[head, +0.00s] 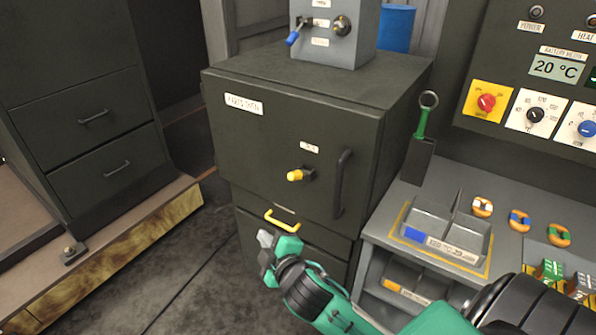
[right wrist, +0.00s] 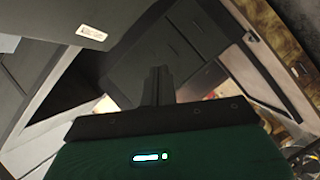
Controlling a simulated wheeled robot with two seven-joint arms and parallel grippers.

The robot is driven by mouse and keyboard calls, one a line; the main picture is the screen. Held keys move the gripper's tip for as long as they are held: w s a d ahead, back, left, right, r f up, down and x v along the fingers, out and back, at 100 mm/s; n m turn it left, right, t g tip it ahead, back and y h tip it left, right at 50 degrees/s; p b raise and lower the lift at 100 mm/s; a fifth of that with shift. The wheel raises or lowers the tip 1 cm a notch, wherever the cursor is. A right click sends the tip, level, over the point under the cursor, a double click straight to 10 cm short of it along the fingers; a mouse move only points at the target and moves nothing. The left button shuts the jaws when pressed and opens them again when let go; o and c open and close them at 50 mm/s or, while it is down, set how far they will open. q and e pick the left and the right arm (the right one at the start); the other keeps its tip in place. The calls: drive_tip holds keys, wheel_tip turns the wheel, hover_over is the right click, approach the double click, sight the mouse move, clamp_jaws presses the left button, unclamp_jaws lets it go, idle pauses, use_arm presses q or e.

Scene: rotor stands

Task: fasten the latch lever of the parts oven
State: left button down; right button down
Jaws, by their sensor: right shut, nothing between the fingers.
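The parts oven (head: 250,140) is a dark grey box in the middle of the head view, with its door looking shut. Its latch lever (head: 295,175) has a yellow grip that points left from a dark pivot, roughly level. A black upright door handle (head: 342,183) is right of the lever. My right gripper (head: 265,238) is shut and empty, below and left of the lever and apart from it in the picture, near the yellow drawer handle (head: 282,220). Its closed fingers (right wrist: 155,86) also show in the right wrist view. My left gripper is out of view.
A grey box with a blue-tipped lever (head: 335,35) stands on the oven. At right is a bench with a divided tray (head: 445,230), several rings and a control panel (head: 530,85). A drawer cabinet (head: 80,110) stands left. Open floor lies between.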

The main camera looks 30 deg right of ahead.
drive_tip(key=w+a+r+m+g+y, duration=0.45)
drive_tip(key=a+r+m+y, duration=0.35)
drive_tip(key=m, duration=0.9)
drive_tip(key=w+a+r+m+g+y, duration=0.3)
drive_tip(key=w+a+r+m+y, duration=0.5)
drive_tip(key=m, duration=0.9)
drive_tip(key=w+d+f+n+g+h, duration=0.1)
drive_tip(key=d+f+n+g+h, duration=0.2)
drive_tip(key=d, duration=0.4)
drive_tip(key=w+d+f+n+g+h, duration=0.1)
drive_tip(key=d+f+n+h, duration=0.15)
drive_tip(key=d+n, duration=0.35)
drive_tip(key=d+r+g+h, duration=0.1)
drive_tip(key=d+r+h, duration=0.2)
drive_tip(key=d, duration=0.9)
drive_tip(key=d+r+g+h, duration=0.1)
drive_tip(key=d+r+h, duration=0.3)
drive_tip(key=d+h, duration=0.3)
drive_tip(key=d, duration=0.5)
drive_tip(key=shift+s+d+r+n+g, duration=0.15)
drive_tip(key=shift+d+n+g, duration=0.1)
drive_tip(key=shift+n+g, duration=0.1)
